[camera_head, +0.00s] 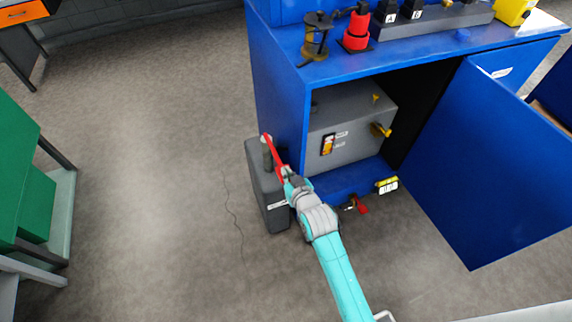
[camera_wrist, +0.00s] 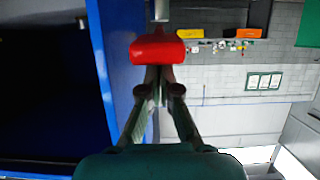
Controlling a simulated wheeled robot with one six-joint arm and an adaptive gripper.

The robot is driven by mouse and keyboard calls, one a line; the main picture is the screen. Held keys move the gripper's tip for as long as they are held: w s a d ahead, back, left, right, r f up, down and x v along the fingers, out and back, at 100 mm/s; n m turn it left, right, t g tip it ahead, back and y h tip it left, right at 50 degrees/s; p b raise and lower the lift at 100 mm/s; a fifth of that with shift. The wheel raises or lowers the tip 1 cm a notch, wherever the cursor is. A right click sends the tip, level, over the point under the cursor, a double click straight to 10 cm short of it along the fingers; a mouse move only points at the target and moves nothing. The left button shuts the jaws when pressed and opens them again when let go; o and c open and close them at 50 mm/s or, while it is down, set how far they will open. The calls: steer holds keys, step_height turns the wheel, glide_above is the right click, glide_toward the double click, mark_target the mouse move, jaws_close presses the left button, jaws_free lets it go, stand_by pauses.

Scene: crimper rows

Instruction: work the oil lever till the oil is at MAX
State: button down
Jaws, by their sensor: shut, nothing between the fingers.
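The red oil lever (camera_head: 271,150) rises from a dark grey pump box (camera_head: 270,197) at the left side of the blue cabinet. Its red end (camera_wrist: 157,48) is large in the wrist view, just ahead of my fingertips. My gripper (camera_head: 286,174) is at the lever's near end, fingers together with nothing between them. The fingertips (camera_wrist: 160,78) appear to be against or very close to the red end; I cannot tell which. A small sight glass (camera_head: 327,146) with amber oil is on the grey tank (camera_head: 350,133). Its exact level and label text are too small to read.
The blue cabinet door (camera_head: 490,160) stands open at the right. Yellow valve handles (camera_head: 380,130) are on the tank. A red-handled item (camera_head: 360,205) and a yellow tag (camera_head: 387,185) are low at the cabinet front. The floor at the left is clear up to a green bench.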

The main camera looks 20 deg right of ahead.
step_height(320, 180, down, 14)
steer(key=shift+t, duration=0.4)
steer(key=shift+w, duration=0.15)
stand_by(0.4)
steer(key=shift+r, duration=0.1)
steer(key=v, duration=1.2)
steer(key=shift+r, duration=0.4)
stand_by(0.5)
